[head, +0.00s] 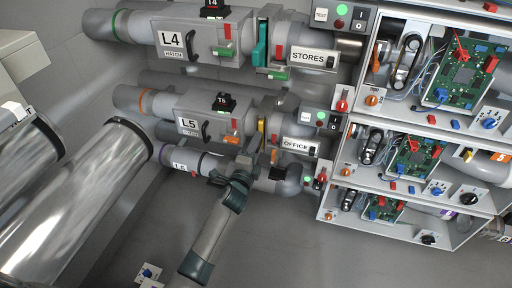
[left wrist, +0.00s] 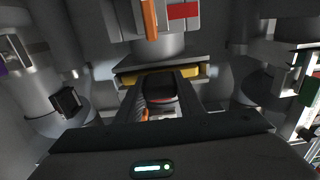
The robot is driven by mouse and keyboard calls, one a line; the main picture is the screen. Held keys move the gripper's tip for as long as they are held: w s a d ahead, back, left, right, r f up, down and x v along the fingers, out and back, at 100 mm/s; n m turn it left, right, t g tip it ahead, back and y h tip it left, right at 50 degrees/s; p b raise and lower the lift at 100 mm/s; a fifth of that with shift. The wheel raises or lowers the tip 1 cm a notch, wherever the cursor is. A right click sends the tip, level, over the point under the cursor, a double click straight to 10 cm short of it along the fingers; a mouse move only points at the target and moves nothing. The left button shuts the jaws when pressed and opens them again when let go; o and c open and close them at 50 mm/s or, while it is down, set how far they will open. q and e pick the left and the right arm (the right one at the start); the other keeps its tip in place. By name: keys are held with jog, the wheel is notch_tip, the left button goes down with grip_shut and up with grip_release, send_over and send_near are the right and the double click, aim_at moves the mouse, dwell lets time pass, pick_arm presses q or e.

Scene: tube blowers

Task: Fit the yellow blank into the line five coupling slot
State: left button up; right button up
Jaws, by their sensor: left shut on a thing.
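The yellow blank (head: 262,126) shows as a thin yellow edge at the coupling of line five, between the L5 pipe body (head: 205,122) and the OFFICE section (head: 296,145). My left gripper (head: 250,152) reaches up to it from below and is shut on it. In the left wrist view the yellow blank (left wrist: 190,71) is a flat strip across the fingertips of the left gripper (left wrist: 158,76), close against a grey coupling plate (left wrist: 145,65). The fingers hide its middle. I cannot tell how deep it sits in the slot. My right gripper is not in view.
Line four (head: 170,40) runs above with a teal blank (head: 261,42) in its coupling. Line six (head: 180,166) runs close below, partly behind my arm. Open shelves with circuit boards (head: 465,75) stand at right. The grey floor below is mostly clear.

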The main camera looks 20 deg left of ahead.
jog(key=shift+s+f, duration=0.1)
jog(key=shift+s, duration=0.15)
pick_arm(q)
jog(key=shift+w, duration=0.1)
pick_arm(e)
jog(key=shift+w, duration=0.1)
pick_arm(q)
jog(key=o, duration=1.3)
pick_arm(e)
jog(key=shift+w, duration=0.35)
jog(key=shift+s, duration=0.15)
pick_arm(q)
jog(key=shift+s+f, duration=0.1)
jog(key=shift+s, duration=0.45)
jog(key=s, duration=1.6)
jog(key=shift+s+a, duration=0.15)
jog(key=shift+a, duration=0.15)
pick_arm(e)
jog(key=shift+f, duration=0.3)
